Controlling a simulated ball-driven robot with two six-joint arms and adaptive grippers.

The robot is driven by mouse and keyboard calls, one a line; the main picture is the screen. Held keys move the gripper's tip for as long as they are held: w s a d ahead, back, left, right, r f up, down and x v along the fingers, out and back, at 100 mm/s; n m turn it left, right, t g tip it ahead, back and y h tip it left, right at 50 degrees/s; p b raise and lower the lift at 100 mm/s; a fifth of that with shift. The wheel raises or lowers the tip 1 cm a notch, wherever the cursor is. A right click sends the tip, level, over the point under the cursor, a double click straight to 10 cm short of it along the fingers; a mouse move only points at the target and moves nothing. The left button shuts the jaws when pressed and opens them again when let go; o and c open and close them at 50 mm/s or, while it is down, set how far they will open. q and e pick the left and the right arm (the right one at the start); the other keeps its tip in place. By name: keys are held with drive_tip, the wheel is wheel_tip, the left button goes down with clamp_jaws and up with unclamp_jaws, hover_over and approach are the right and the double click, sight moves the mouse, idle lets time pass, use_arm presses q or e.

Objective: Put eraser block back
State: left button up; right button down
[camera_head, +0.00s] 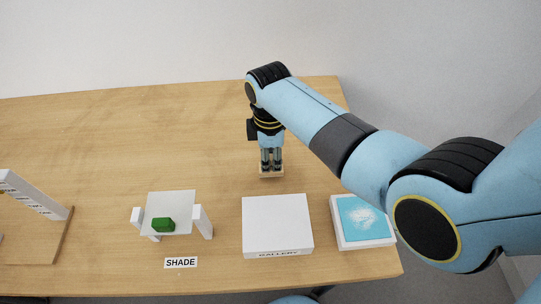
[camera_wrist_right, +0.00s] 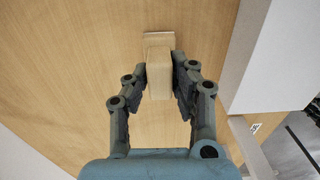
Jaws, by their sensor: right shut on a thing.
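The eraser block appears as a pale tan block (camera_wrist_right: 159,68) between the fingers of my right gripper (camera_wrist_right: 161,72) in the right wrist view. The gripper is shut on it. A thin, paler strip (camera_wrist_right: 158,36) shows just beyond the block; I cannot tell whether they touch. In the head view my right gripper (camera_head: 271,160) points down over the table behind the white gallery box, with a small pale piece (camera_head: 271,173) at its fingertips. I cannot tell from these views whether the block rests on the table. My left gripper is not in view.
The white box labelled GALLERY (camera_head: 278,222) stands at the table's front. A blue-topped white box (camera_head: 362,221) is right of it. The table's back left is clear.

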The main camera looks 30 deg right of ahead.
drive_tip(key=shift+f, duration=0.2)
idle(0.6)
drive_tip(key=c, duration=1)
unclamp_jaws()
drive_tip(key=shift+c, duration=0.2)
